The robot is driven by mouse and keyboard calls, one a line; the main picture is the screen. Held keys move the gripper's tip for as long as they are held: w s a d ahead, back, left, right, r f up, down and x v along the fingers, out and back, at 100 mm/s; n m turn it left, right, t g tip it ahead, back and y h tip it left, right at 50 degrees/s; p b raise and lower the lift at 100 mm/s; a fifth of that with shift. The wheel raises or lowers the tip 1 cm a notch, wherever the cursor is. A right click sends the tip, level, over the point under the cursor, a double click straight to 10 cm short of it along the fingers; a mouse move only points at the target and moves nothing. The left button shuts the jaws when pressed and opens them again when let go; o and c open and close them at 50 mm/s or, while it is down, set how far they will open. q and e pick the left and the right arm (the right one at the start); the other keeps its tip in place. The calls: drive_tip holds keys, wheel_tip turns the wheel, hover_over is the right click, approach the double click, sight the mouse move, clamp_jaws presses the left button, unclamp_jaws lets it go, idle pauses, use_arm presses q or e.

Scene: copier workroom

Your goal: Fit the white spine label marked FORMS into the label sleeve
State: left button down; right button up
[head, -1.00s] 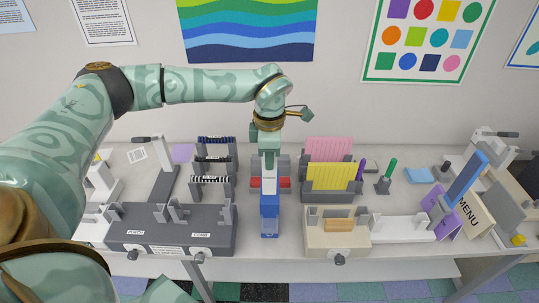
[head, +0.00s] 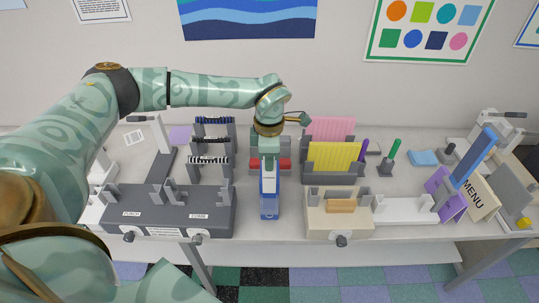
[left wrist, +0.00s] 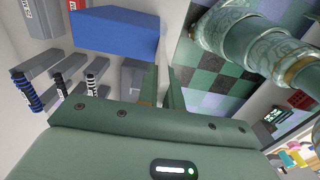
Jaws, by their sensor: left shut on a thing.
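My left gripper (head: 269,163) points down and is shut on the white spine label (head: 269,184), in the middle of the table. The label is upright in front of the upper part of the blue binder spine (head: 269,212), with blue showing at its sides. I cannot tell how far its lower end is inside the label sleeve. The FORMS lettering is too small to read. In the left wrist view the fingers (left wrist: 162,88) are close together beside the blue binder (left wrist: 115,32), and the label is not clear there. My right gripper is out of view.
A dark punch machine (head: 170,215) and a rack of binding combs (head: 210,150) stand to the left. A beige machine (head: 318,222) and a file rack with yellow sheets (head: 334,157) stand to the right. A red item (head: 284,164) lies behind the binder. The table's front edge is near.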

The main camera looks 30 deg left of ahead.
use_arm(q)
drive_tip(key=shift+f, duration=0.45)
drive_tip(key=shift+p, duration=0.9)
idle(1.1)
drive_tip(key=b, duration=0.4)
hover_over(269, 192)
drive_tip(key=shift+w+f, duration=0.2)
drive_tip(key=shift+f, duration=3.35)
drive_tip(key=c, duration=1.5)
unclamp_jaws()
drive_tip(key=shift+r, duration=0.1)
wheel_tip(269, 192, up, 16)
drive_tip(key=shift+r, duration=0.1)
